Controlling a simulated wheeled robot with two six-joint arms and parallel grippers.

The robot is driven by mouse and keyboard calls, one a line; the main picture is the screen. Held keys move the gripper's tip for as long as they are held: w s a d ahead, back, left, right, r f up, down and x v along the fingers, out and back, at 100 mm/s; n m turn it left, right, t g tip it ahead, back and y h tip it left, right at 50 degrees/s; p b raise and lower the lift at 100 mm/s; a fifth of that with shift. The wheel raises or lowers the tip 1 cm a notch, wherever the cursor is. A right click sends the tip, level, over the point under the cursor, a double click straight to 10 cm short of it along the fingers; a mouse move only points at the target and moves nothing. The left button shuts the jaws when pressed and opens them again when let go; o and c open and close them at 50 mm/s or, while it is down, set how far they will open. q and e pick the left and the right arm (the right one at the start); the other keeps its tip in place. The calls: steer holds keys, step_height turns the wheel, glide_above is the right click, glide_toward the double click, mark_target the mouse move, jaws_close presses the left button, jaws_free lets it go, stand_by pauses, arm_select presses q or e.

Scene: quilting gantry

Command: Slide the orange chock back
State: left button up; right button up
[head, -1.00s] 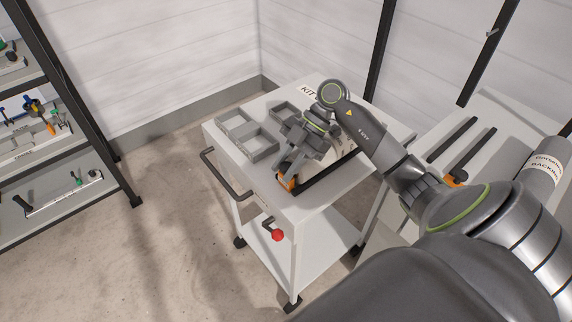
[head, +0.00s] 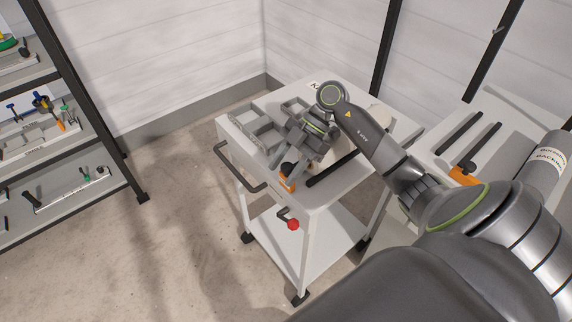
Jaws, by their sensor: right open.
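An orange chock (head: 288,183) with a black knob sits near the front corner of the white cart's top (head: 322,197), at the near end of a black rail (head: 331,168). My right gripper (head: 283,173) comes down over the cart top with its fingers apart. Its fingertips are close around or beside the chock's knob; I cannot tell whether they touch it. Another orange piece (head: 463,177) with a black knob sits by the black rails of the bench at the right. My left gripper is not in view.
A grey compartment tray (head: 257,134) lies on the cart, left of my gripper. The cart has a dark handle (head: 240,178) and a red knob (head: 293,224). A shelf rack (head: 86,130) stands at the left. The floor between rack and cart is clear.

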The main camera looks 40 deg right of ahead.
steer(key=shift+d+r, duration=0.25)
steer(key=shift+d, duration=0.15)
steer(key=b+v, duration=0.2)
steer(key=v, duration=1.4)
steer(key=shift+r+b, duration=0.25)
steer(key=shift+b, duration=0.15)
steer(key=shift+s+f, duration=0.1)
